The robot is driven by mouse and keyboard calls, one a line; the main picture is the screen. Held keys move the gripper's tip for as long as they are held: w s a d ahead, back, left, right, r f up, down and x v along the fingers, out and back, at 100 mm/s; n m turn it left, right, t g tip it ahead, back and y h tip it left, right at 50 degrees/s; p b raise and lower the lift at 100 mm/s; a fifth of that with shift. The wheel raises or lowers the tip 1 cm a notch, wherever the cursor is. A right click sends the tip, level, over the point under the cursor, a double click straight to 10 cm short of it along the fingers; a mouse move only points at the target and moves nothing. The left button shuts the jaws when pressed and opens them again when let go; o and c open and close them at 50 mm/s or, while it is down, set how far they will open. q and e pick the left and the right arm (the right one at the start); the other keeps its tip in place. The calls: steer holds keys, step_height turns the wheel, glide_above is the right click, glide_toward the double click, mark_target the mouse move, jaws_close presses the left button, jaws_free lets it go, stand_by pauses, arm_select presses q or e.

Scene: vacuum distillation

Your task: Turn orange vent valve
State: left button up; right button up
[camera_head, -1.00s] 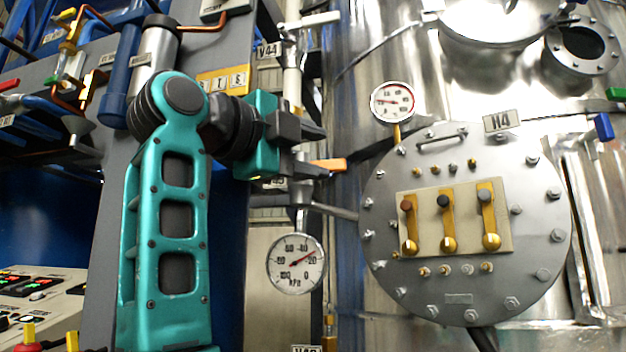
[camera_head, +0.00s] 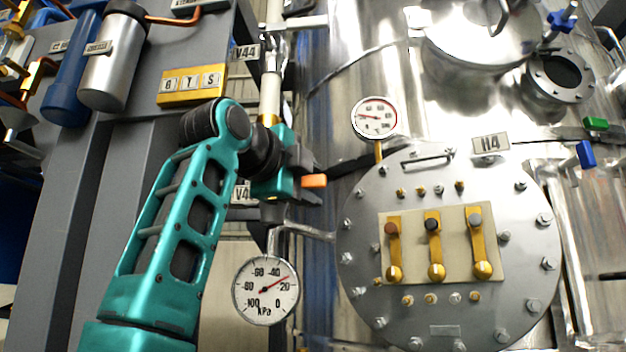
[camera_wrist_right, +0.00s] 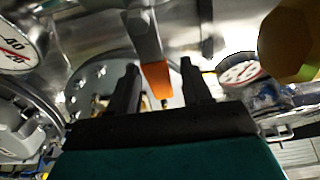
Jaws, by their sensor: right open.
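The orange vent valve handle (camera_head: 314,181) sticks out beside the pipe at the left of the big steel vessel. My right gripper (camera_head: 304,168) is at the handle, and its fingers partly hide the valve. In the right wrist view, the orange handle (camera_wrist_right: 156,78) hangs from a grey stem, in line with the gap between the two black fingers of my open right gripper (camera_wrist_right: 159,64). Gaps show on both sides of the handle; contact cannot be made out. My left gripper is in neither view.
A pressure gauge (camera_head: 266,290) sits below the valve. A smaller gauge (camera_head: 375,117) and a bolted round flange (camera_head: 450,315) with several brass levers are to the right. A yellow label plate (camera_head: 192,84) and a silver cylinder (camera_head: 112,62) are at the upper left.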

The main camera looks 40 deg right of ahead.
steer(key=shift+x, duration=0.95)
jaws_close()
